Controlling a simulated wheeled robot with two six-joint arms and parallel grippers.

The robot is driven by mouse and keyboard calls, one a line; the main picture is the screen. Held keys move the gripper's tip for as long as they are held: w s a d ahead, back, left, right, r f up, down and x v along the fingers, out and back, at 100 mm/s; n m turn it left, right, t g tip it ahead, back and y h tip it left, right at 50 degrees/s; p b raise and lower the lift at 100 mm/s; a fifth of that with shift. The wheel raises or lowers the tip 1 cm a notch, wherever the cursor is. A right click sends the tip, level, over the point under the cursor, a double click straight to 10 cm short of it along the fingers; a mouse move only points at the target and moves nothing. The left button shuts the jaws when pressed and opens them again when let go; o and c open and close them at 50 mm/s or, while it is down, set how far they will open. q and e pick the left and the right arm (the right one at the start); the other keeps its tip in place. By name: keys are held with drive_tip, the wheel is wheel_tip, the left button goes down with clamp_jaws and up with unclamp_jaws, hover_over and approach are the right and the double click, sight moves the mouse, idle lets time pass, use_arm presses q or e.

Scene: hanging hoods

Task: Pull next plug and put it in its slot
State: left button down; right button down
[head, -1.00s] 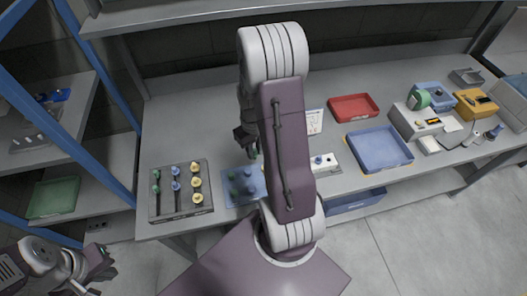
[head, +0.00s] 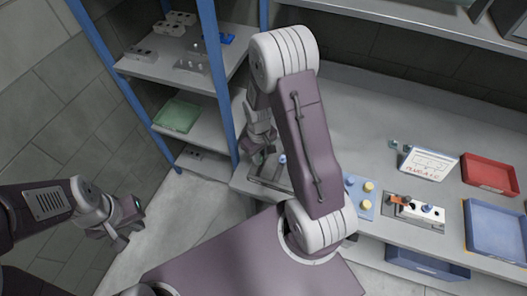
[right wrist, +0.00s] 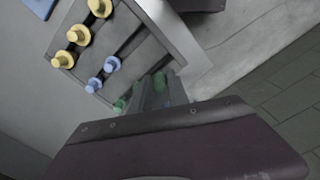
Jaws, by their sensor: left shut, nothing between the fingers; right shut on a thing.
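The dark rack (head: 262,182) stands at the table's left end, largely hidden behind my right arm in the head view. In the right wrist view it (right wrist: 160,48) bears a row of yellow plugs (right wrist: 78,35), two blue plugs (right wrist: 95,86) and a green plug (right wrist: 120,105). My right gripper (head: 262,156) is over the rack, shut on a green plug (right wrist: 160,80) at the green row. Whether that plug touches the rack is unclear. The blue plate (head: 358,208) holds blue and yellow plugs. My left gripper (head: 128,222) is shut and empty, away from the table.
A shelf with blue posts and a green tray (head: 177,116) stands left. The floor between shelf and table is clear.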

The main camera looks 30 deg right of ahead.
drive_tip(key=shift+w+a+f+b, duration=0.1)
drive_tip(key=shift+f+b, duration=1.9)
drive_tip(key=shift+f, duration=0.45)
drive_tip(key=shift+r, duration=0.1)
drive_tip(key=shift+f+b, duration=0.85)
drive_tip(key=shift+f, duration=0.1)
drive_tip(key=c, duration=1.2)
unclamp_jaws()
